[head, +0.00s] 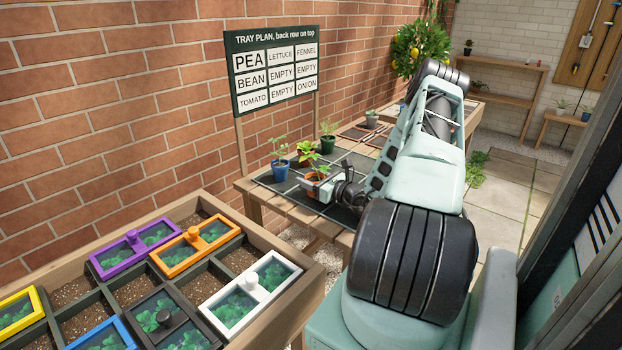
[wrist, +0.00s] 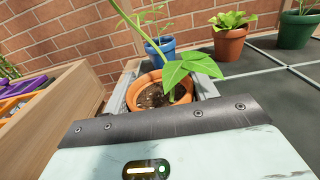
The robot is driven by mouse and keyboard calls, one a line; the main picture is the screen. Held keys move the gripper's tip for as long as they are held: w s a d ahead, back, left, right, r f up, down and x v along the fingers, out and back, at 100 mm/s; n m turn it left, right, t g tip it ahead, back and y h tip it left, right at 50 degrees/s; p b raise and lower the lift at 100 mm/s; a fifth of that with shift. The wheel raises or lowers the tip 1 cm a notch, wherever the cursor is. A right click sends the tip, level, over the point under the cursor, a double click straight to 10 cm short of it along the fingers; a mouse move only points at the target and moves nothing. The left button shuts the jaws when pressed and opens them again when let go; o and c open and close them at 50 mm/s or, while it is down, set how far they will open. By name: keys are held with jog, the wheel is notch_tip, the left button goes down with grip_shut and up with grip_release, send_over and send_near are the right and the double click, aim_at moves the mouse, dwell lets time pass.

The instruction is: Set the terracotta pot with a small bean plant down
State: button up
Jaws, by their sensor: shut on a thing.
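My gripper (head: 317,187) is shut on a terracotta pot (head: 313,185) at the near left part of the dark gridded tray (head: 342,214). In the wrist view the pot's orange rim (wrist: 133,94) sits between the two grey fingers, with dark soil inside. Its bean plant (wrist: 186,68) has a pale stem leaning up and left and broad green leaves. The pot looks about upright. Its base is hidden, so I cannot tell whether it touches the tray.
A blue pot (head: 280,172), another terracotta pot (wrist: 229,44) and a green pot (head: 328,146) stand close behind the held pot. A tray plan sign (head: 275,72) puts BEAN middle left. A planter with coloured lidded frames (head: 283,305) stands at front left.

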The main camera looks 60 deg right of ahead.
jog(key=shift+f, duration=0.1)
jog(key=o, duration=1)
jog(key=shift+o, duration=0.2)
